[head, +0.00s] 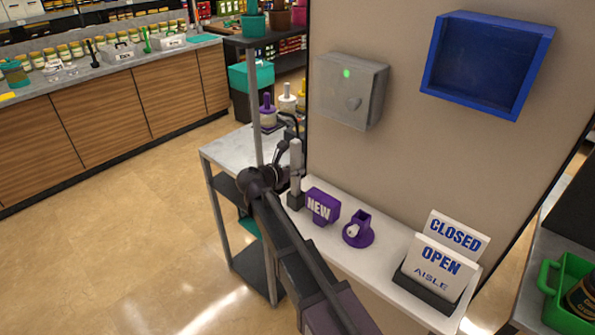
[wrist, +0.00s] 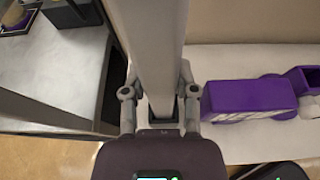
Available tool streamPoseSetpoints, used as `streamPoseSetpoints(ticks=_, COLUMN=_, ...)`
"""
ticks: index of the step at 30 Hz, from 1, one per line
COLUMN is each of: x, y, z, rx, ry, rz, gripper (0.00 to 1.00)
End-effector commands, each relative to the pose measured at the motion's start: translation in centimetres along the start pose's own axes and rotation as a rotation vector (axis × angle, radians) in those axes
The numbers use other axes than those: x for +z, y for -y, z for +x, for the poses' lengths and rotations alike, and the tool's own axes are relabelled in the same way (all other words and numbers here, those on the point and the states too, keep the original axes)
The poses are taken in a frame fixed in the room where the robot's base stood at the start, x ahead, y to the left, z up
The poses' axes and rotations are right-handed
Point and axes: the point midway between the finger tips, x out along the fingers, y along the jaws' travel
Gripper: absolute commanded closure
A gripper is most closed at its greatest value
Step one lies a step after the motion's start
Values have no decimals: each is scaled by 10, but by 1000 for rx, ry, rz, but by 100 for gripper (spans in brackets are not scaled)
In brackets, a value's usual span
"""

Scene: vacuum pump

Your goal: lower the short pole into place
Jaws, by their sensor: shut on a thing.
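The short pole (head: 295,158) is light grey and stands upright at the left end of a narrow white shelf. My gripper (head: 283,160) is shut on it from the left side. In the wrist view the pole (wrist: 152,40) runs between both fingers of my gripper (wrist: 158,82). A dark base or holder (head: 295,200) shows at the pole's lower end in the head view. Whether the pole is seated in it or just above it, I cannot tell.
A purple NEW sign (head: 321,207) stands close right of the pole, then a purple holder (head: 358,230) and OPEN and CLOSED signs (head: 440,262). The wall with a grey box (head: 350,88) rises behind. A grey-topped table (head: 232,150) is at the left.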

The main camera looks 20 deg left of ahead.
Motion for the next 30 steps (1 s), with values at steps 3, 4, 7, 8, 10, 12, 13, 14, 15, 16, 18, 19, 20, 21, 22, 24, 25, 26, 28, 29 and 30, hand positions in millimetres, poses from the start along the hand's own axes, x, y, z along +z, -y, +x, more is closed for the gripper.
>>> streamPoseSetpoints(ticks=3, x=0, y=0, z=0, rx=0, ry=0, rz=0, gripper=100)
streamPoseSetpoints(ticks=4, x=0, y=0, z=0, rx=0, ry=0, rz=0, gripper=100)
streamPoseSetpoints(ticks=7, x=0, y=0, z=0, rx=0, ry=0, rz=0, gripper=100)
streamPoseSetpoints(ticks=8, x=0, y=0, z=0, rx=0, ry=0, rz=0, gripper=100)
streamPoseSetpoints(ticks=10, x=0, y=0, z=0, rx=0, ry=0, rz=0, gripper=100)
streamPoseSetpoints(ticks=12, x=0, y=0, z=0, rx=0, ry=0, rz=0, gripper=100)
streamPoseSetpoints(ticks=13, x=0, y=0, z=0, rx=0, ry=0, rz=0, gripper=100)
streamPoseSetpoints(ticks=14, x=0, y=0, z=0, rx=0, ry=0, rz=0, gripper=53)
streamPoseSetpoints(ticks=15, x=0, y=0, z=0, rx=0, ry=0, rz=0, gripper=42)
streamPoseSetpoints(ticks=16, x=0, y=0, z=0, rx=0, ry=0, rz=0, gripper=33)
streamPoseSetpoints(ticks=18, x=0, y=0, z=0, rx=0, ry=0, rz=0, gripper=22)
streamPoseSetpoints(ticks=19, x=0, y=0, z=0, rx=0, ry=0, rz=0, gripper=22)
streamPoseSetpoints(ticks=20, x=0, y=0, z=0, rx=0, ry=0, rz=0, gripper=22)
streamPoseSetpoints(ticks=21, x=0, y=0, z=0, rx=0, ry=0, rz=0, gripper=22)
streamPoseSetpoints(ticks=22, x=0, y=0, z=0, rx=0, ry=0, rz=0, gripper=22)
streamPoseSetpoints(ticks=24, x=0, y=0, z=0, rx=-1, ry=0, rz=0, gripper=22)
streamPoseSetpoints(ticks=25, x=0, y=0, z=0, rx=-1, ry=0, rz=0, gripper=22)
streamPoseSetpoints(ticks=26, x=0, y=0, z=0, rx=-1, ry=0, rz=0, gripper=22)
streamPoseSetpoints(ticks=28, x=0, y=0, z=0, rx=-1, ry=0, rz=0, gripper=22)
streamPoseSetpoints(ticks=29, x=0, y=0, z=0, rx=-1, ry=0, rz=0, gripper=22)
streamPoseSetpoints(ticks=30, x=1, y=0, z=0, rx=-1, ry=0, rz=0, gripper=22)
